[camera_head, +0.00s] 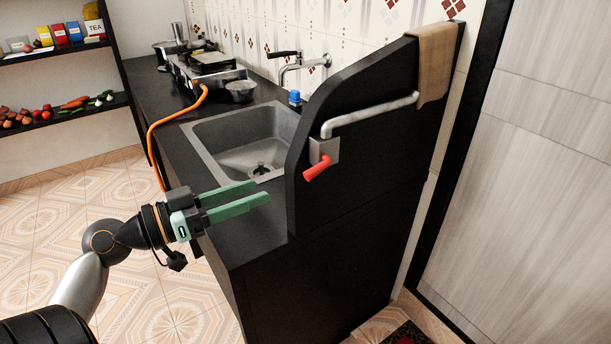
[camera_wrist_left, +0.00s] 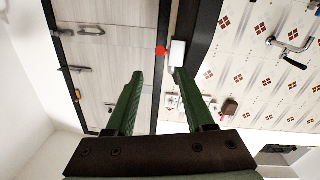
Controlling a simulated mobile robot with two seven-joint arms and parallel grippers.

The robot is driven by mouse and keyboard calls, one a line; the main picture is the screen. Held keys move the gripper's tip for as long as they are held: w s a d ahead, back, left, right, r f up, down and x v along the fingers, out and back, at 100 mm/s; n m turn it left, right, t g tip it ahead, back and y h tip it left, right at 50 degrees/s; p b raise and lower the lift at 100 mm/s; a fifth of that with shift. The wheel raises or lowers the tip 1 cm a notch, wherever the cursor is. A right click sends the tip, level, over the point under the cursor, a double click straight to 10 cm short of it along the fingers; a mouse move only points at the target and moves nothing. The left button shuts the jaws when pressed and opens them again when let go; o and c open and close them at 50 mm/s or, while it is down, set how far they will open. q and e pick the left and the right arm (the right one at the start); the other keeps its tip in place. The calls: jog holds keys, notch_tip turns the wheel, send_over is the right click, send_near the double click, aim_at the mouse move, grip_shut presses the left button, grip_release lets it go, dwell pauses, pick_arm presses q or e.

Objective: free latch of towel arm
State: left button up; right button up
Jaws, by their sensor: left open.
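The towel arm (camera_head: 370,112) is a grey metal bar on the black side panel at the counter's end. Its left end bends down into a grey bracket (camera_head: 325,149). A red latch handle (camera_head: 317,172) slants down and left from the bracket. A brown towel (camera_head: 434,60) hangs over the panel's top at the bar's right end. My left gripper (camera_head: 261,192), with green fingers, is open and empty, left of the red handle and apart from it. In the left wrist view, the red handle (camera_wrist_left: 160,50) shows beyond the fingertips (camera_wrist_left: 158,73). My right gripper is not in view.
The black side panel (camera_head: 375,170) rises beside the sink (camera_head: 245,140). An orange hose (camera_head: 160,125) runs from the stove (camera_head: 205,70) down the counter front. A pale cabinet wall (camera_head: 540,170) stands at right. Open tiled floor (camera_head: 60,215) lies at left.

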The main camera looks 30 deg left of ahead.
aim_at(304, 175)
pick_arm(q)
jog(key=p+x, duration=0.3)
jog(key=x, duration=0.7)
jog(key=shift+w+d+p, duration=0.1)
jog(key=shift+w+p, duration=0.25)
jog(key=shift+w+d, duration=0.15)
jog(key=shift+w, duration=0.1)
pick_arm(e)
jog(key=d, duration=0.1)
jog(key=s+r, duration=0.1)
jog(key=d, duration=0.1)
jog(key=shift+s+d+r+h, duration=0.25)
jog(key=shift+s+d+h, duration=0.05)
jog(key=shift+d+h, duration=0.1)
pick_arm(q)
grip_shut()
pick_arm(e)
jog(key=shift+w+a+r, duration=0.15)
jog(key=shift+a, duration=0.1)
